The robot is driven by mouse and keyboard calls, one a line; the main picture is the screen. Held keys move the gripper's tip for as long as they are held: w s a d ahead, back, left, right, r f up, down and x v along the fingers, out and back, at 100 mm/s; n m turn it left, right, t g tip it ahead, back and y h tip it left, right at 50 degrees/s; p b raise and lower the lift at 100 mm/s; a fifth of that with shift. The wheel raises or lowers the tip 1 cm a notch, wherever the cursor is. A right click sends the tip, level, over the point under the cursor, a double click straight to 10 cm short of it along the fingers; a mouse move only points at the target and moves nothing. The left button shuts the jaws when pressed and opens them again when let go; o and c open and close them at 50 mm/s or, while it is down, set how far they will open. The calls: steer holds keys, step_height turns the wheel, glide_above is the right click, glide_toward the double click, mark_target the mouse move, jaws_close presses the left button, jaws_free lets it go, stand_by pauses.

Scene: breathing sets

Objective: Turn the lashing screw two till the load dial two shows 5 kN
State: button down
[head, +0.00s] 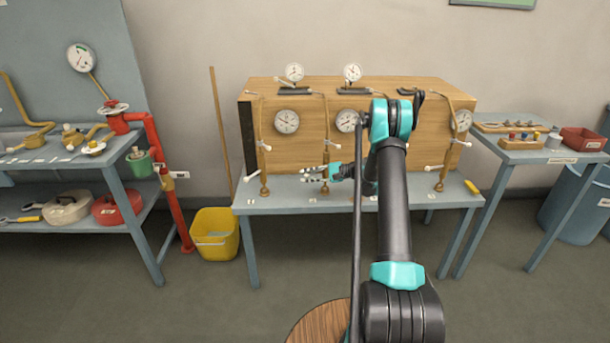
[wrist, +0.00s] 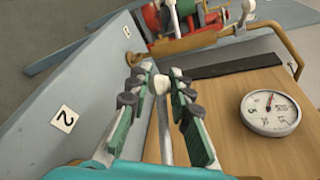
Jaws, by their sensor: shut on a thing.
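My gripper (head: 328,173) is at the second lashing from the left on the crate front, beside the bench mark 2 (wrist: 64,118). Its two green fingers (wrist: 158,98) are shut on the pale cross bar of lashing screw two (wrist: 163,82), whose rounded end shows between them. In the head view the screw's brass foot (head: 324,189) stands on the bench below the gripper. A round dial (head: 347,121) sits right of this lashing; its reading is too small to tell. A dial with a red needle (wrist: 271,112) shows in the wrist view; it seems to be the dial left of this lashing.
The wooden crate (head: 385,92) fills the bench's back, with other lashings left (head: 263,170) and right (head: 441,170). Two more dials stand on top. A yellow bucket (head: 214,235) is at the bench's left. Side tables stand left and right.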

stand_by(0.3)
steer(key=c, duration=1.3)
jaws_free()
steer(key=shift+d, duration=0.1)
steer(key=shift+c, duration=0.2)
steer(key=v, duration=1.2)
